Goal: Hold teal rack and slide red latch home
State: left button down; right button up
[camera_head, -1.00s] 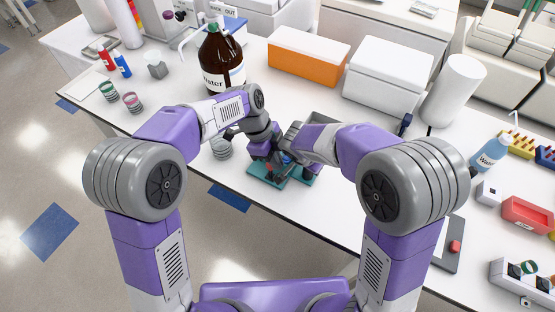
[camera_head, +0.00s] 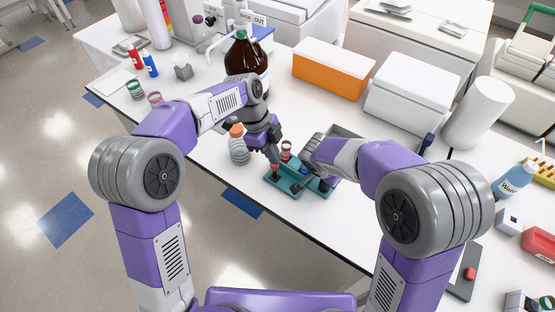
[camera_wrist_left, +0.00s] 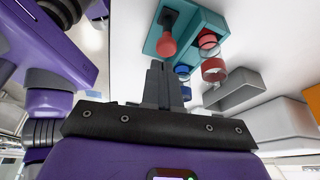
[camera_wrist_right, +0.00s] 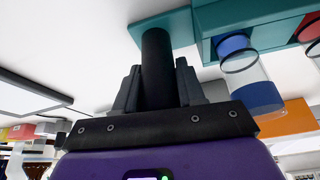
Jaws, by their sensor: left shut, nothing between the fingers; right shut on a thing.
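The teal rack (camera_head: 283,190) lies near the table's front edge; it also shows in the left wrist view (camera_wrist_left: 208,22) and the right wrist view (camera_wrist_right: 205,48). The red latch knob (camera_wrist_left: 167,46) sits on a dark base on the rack, and shows in the head view (camera_head: 275,172). My left gripper (camera_wrist_left: 164,72) is shut and empty, its tips just short of the knob; I cannot tell whether they touch. My right gripper (camera_wrist_right: 157,75) is shut on the rack's black post (camera_wrist_right: 157,48). Red-capped (camera_wrist_left: 208,40) and blue-capped (camera_wrist_right: 234,45) vials stand in the rack.
A jar with an orange cap (camera_head: 239,150) stands left of the rack, close to my left arm. The table left of the jar is fairly clear.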

jog(key=shift+a, duration=0.15)
pick_arm(q)
jog(key=s+v, duration=0.1)
jog(key=v, duration=0.6)
jog(key=shift+w+r, duration=0.25)
jog(key=shift+w, duration=0.15)
jog(key=shift+d, duration=0.15)
pick_arm(e)
jog(key=o, duration=1.2)
jog(key=shift+o, duration=0.2)
